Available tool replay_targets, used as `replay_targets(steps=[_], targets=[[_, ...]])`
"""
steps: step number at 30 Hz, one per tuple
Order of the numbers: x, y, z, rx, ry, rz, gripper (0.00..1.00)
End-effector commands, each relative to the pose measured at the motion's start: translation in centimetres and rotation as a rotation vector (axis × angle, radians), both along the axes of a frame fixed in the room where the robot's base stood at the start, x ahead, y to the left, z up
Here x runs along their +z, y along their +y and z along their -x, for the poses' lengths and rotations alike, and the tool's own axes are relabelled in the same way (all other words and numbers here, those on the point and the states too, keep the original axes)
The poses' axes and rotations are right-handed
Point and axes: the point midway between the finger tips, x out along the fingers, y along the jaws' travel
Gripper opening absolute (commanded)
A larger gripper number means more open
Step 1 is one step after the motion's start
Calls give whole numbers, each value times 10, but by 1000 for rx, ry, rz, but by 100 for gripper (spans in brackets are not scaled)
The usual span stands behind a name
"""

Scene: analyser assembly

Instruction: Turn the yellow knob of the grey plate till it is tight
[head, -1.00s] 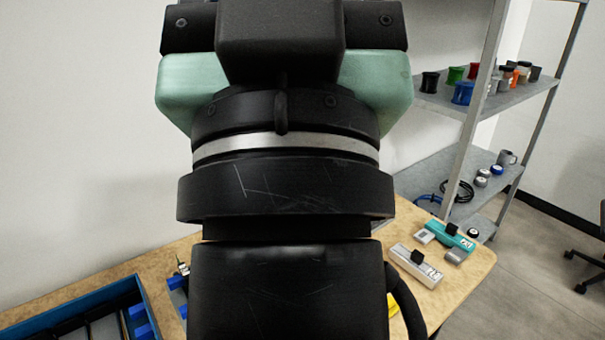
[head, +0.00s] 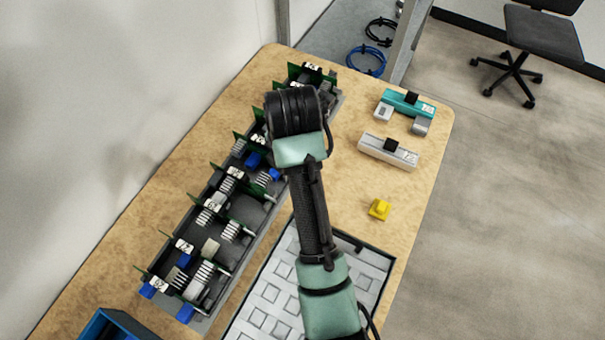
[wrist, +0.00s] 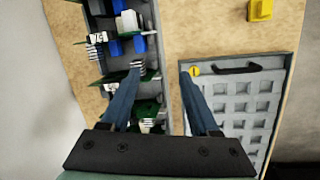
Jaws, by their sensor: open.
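The grey plate (head: 372,262) lies on the table, with rows of square recesses and a black handle (wrist: 237,68) near its far edge. The yellow knob (wrist: 194,71) is small and round with a dark mark, at the plate's far left corner in the wrist view. In the head view my arm hides that corner. My gripper (wrist: 163,74) is open with nothing between its blue fingers. Its right fingertip appears just left of the knob in the wrist view; I cannot tell the height gap. The fingers are hidden in the head view.
A long grey tray of green circuit boards (head: 262,215) lies left of the plate. A yellow block (head: 380,209), a white device (head: 388,151) and a teal device (head: 408,103) stand to the right. A blue bin (head: 110,325) is at the near left. Bare table surrounds the yellow block.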

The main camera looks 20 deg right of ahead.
Motion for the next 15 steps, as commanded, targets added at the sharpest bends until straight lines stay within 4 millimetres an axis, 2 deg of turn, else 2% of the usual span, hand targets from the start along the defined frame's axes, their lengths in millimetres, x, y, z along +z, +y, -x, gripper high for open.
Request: replay_targets(steps=[1,3,6,11,15], targets=[[-11,-2,16,60,78,-4,62],[-23,-2,33,139,163,-14,62],[-33,-1,49,212,233,-28,62],[-46,-1,56,248,266,-38,62],[-69,0,56,247,266,-38,62]])
